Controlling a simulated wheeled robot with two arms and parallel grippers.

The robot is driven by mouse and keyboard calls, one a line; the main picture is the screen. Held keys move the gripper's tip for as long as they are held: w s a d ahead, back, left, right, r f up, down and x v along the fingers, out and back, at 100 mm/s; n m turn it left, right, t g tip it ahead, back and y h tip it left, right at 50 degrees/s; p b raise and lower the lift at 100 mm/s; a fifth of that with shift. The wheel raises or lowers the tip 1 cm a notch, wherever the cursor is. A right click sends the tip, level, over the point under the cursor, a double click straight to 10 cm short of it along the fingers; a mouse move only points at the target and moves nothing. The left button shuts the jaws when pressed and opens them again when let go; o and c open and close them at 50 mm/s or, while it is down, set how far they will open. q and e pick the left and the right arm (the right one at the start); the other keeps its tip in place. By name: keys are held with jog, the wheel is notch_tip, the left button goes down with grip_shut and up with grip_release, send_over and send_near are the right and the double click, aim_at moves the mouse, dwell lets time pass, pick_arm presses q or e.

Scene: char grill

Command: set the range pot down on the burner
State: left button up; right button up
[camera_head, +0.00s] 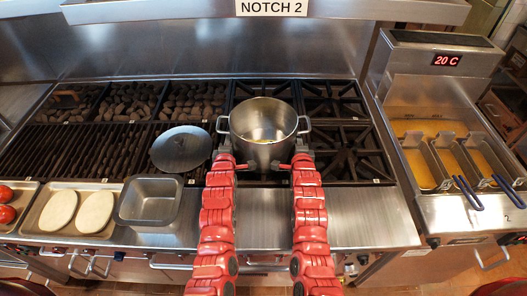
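The range pot (264,128) is a steel pot with a loop handle on each side, open at the top and upright. It is over the front left burner of the range, whose grate (338,152) shows to the right. I cannot tell whether its base touches the grate, since its underside is hidden. My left gripper (226,154) is at the pot's near left side, close below the left handle. My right gripper (301,155) is at the near right side, close below the right handle. The fingers are too small to tell whether they are closed on the handles.
An empty steel pan (149,201) and a tray with two pale pieces (60,211) stand in front. A fryer with baskets (440,150) is on the right. The right burners are clear.

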pick_arm(q)
jog(key=shift+a+r, duration=0.1)
jog(key=shift+r, duration=0.05)
pick_arm(e)
jog(key=shift+d+r, duration=0.1)
jog(key=shift+r, duration=0.1)
pick_arm(q)
jog(key=shift+o, duration=0.5)
jog(key=shift+a+r, duration=0.1)
jog(key=shift+a, duration=0.1)
pick_arm(e)
jog(key=shift+d+r, duration=0.1)
jog(key=shift+d, duration=0.1)
pick_arm(q)
jog(key=o, duration=0.4)
jog(key=shift+s+a, duration=0.1)
jog(key=shift+a, duration=0.1)
pick_arm(e)
jog(key=shift+s+d, duration=0.1)
jog(key=shift+d, duration=0.15)
pick_arm(q)
jog(key=shift+a, duration=0.15)
pick_arm(e)
jog(key=o, duration=0.5)
jog(key=shift+d, duration=0.1)
